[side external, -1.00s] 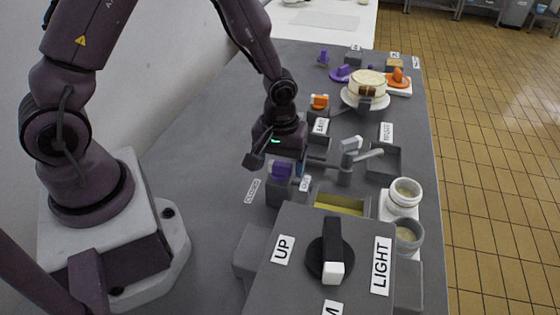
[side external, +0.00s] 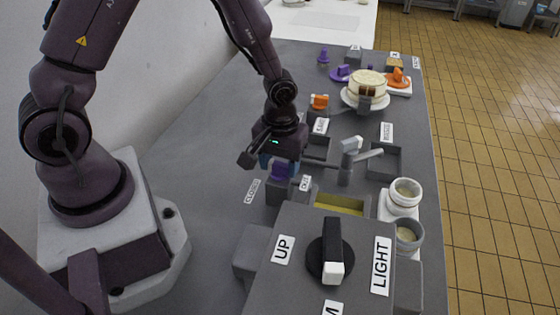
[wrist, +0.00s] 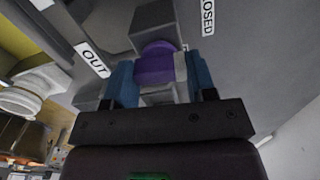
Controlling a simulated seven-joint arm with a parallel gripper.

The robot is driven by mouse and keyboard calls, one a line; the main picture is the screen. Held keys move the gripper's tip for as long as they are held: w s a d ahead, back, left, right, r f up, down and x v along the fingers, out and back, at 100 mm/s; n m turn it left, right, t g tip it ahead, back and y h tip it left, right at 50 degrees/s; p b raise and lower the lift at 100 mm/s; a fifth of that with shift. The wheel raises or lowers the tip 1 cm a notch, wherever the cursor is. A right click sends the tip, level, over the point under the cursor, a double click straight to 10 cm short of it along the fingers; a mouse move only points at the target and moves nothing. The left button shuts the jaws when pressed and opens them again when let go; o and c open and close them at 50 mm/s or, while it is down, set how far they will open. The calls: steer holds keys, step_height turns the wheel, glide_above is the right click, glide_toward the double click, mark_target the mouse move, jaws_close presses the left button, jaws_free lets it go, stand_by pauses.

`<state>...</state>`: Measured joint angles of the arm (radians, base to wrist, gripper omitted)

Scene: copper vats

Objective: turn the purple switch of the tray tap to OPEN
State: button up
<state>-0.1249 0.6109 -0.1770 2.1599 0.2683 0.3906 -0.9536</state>
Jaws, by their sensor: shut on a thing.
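The purple switch (side external: 279,171) sits on a grey box (side external: 279,193) on the grey bench, in front of my arm. In the wrist view the purple switch (wrist: 156,64) is between the blue fingers of my gripper (wrist: 160,80). My gripper (side external: 280,163) is shut on the switch from above. A CLOSED label (side external: 252,191) lies on the bench left of the box, and another small label (side external: 305,183), reading OUT in the wrist view, is right of it. I see no OPEN label.
A grey tap (side external: 347,165) with a lever stands right of the gripper. A yellow-bottomed tray (side external: 341,203) and a control box with a black knob (side external: 331,250) are nearer the camera.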

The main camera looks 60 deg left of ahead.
mark_target(280, 164)
steer(key=m, duration=0.8)
steer(key=shift+m, duration=0.4)
steer(key=m, duration=0.4)
steer(key=shift+m, duration=1.9)
steer(key=o, duration=0.9)
steer(key=shift+o, duration=0.2)
step_height(280, 164, up, 13)
